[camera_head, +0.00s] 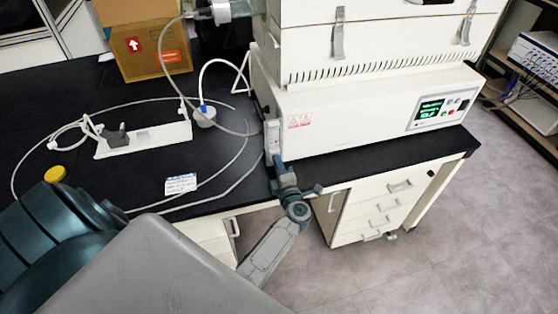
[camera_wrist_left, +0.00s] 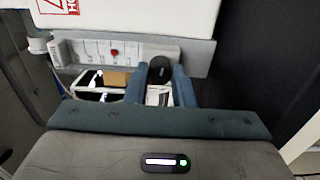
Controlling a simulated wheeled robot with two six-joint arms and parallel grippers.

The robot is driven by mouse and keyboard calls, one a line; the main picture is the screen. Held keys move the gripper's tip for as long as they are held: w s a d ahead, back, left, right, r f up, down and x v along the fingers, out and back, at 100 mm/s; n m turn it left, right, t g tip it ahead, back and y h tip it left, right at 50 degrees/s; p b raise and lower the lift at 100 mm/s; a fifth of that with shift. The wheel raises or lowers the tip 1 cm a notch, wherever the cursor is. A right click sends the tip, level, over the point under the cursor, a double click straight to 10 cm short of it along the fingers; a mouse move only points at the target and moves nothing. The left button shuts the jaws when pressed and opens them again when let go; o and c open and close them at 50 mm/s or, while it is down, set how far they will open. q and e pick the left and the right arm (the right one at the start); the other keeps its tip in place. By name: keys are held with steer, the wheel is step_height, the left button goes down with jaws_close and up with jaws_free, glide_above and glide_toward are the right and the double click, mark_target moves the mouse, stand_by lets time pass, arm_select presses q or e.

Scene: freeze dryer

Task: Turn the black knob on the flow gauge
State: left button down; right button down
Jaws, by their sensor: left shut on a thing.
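The flow gauge (camera_head: 272,138) is a small pale upright block on the left side of the white machine, in the head view. My left gripper (camera_head: 279,168) reaches the gauge's lower end. In the wrist view my left gripper (camera_wrist_left: 159,80) has one blue finger on each side of the knob and is shut on it. The knob is hidden by the gripper in the head view. My right gripper is not in view.
The white freeze dryer (camera_head: 360,115) stands just right of the gauge on the black bench (camera_head: 225,165). A cardboard box (camera_head: 150,45) stands behind.

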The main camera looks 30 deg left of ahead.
arm_select(q)
steer(key=shift+m+p, duration=0.4)
steer(key=shift+m, duration=0.2)
steer(key=c, duration=1.2)
jaws_free()
steer(key=shift+c, duration=0.2)
steer(key=v, duration=1)
steer(key=shift+s+d+p, duration=0.25)
steer(key=shift+s+p, duration=0.05)
steer(key=shift+p, duration=0.15)
